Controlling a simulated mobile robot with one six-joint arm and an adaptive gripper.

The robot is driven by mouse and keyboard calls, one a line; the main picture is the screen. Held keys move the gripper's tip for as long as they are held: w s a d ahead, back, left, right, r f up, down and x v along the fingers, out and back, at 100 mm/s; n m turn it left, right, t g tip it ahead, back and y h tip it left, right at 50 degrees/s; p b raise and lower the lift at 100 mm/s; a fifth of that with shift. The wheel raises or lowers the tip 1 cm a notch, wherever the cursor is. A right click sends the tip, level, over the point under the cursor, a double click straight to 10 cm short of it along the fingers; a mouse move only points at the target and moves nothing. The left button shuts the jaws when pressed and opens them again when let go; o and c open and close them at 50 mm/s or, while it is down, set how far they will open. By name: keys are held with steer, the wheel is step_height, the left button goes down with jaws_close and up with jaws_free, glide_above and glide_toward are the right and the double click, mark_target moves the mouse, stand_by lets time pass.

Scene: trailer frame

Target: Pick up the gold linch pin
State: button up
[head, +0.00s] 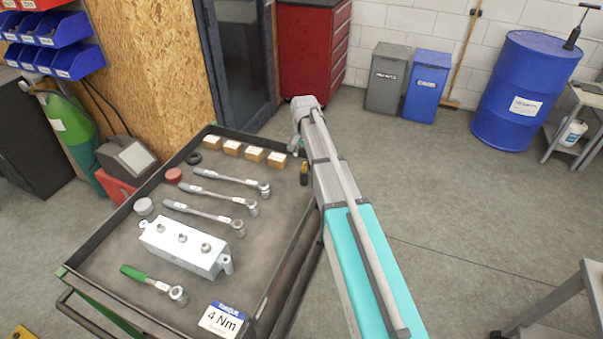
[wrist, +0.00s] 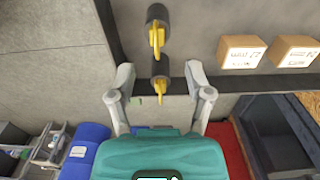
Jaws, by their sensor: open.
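Two gold pins show in the wrist view, each with a dark cylindrical piece. One gold linch pin (wrist: 160,86) is in line with the gap between my fingertips, and a similar gold pin (wrist: 156,38) is farther up the picture. I cannot tell which one is meant. My gripper (wrist: 159,71) is open, with one finger on each side of the nearer pin and no visible contact. In the head view, a small dark and gold piece (head: 304,173) stands by the trolley's right edge, beside my arm. My arm may hide the other.
The trolley tray (head: 262,215) has a raised dark rim. It holds several small boxes (head: 254,154), ratchet wrenches (head: 212,216), a white block (head: 186,246) and a 4 Nm sign (head: 222,320).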

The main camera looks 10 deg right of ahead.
mark_target(304, 172)
steer(key=shift+f, duration=0.15)
steer(key=shift+s+f+b, duration=0.15)
steer(key=shift+f+b, duration=2.35)
steer(key=shift+b, duration=0.15)
jaws_close()
